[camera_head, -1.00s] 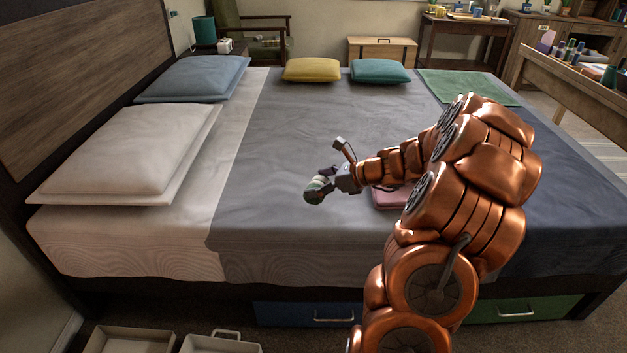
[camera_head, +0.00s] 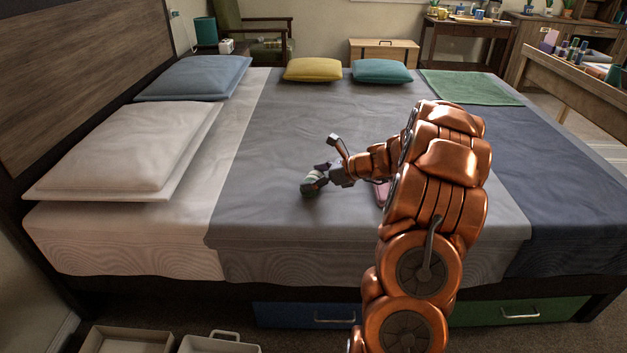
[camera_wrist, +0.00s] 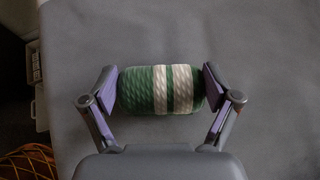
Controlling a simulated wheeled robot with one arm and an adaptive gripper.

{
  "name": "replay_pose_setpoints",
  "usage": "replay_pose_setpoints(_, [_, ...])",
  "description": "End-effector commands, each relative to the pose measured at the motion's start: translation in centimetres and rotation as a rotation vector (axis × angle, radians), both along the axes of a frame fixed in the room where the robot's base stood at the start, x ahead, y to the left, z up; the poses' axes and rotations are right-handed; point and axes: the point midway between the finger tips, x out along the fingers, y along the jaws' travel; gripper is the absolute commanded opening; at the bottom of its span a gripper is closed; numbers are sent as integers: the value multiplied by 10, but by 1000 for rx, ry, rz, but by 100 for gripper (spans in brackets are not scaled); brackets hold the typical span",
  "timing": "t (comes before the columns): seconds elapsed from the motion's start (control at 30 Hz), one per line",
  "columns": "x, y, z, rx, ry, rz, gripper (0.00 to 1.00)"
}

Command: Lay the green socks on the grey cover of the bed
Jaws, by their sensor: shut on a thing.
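The green socks (camera_wrist: 144,91) are a rolled bundle with white bands. My gripper (camera_wrist: 161,90) is shut on them, one finger pad at each end of the roll. In the head view the socks (camera_head: 311,186) are at my gripper (camera_head: 317,179), over the middle of the grey cover (camera_head: 285,135). They are very low over the cover or touching it; I cannot tell which. The grey cover (camera_wrist: 270,50) fills most of the wrist view behind the socks.
A pink item (camera_head: 382,194) lies on the cover, partly hidden by my arm. White (camera_head: 125,150) and blue (camera_head: 195,78) pillows lie left; yellow (camera_head: 312,69) and teal (camera_head: 380,71) cushions and a green cloth (camera_head: 468,87) lie at the far side. The cover left of the socks is clear.

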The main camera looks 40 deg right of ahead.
Motion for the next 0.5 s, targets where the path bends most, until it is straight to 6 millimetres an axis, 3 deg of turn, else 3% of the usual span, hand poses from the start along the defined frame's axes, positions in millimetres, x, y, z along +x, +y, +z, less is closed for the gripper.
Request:
replay_pose_setpoints(0.33, [0, 0, -2, 1, -1, 0, 53])
replay_pose_setpoints(0.37, [0, 0, -2, 0, -1, -1, 91])
replay_pose_setpoints(0.5, [0, 0, -2, 0, -1, -1, 100])
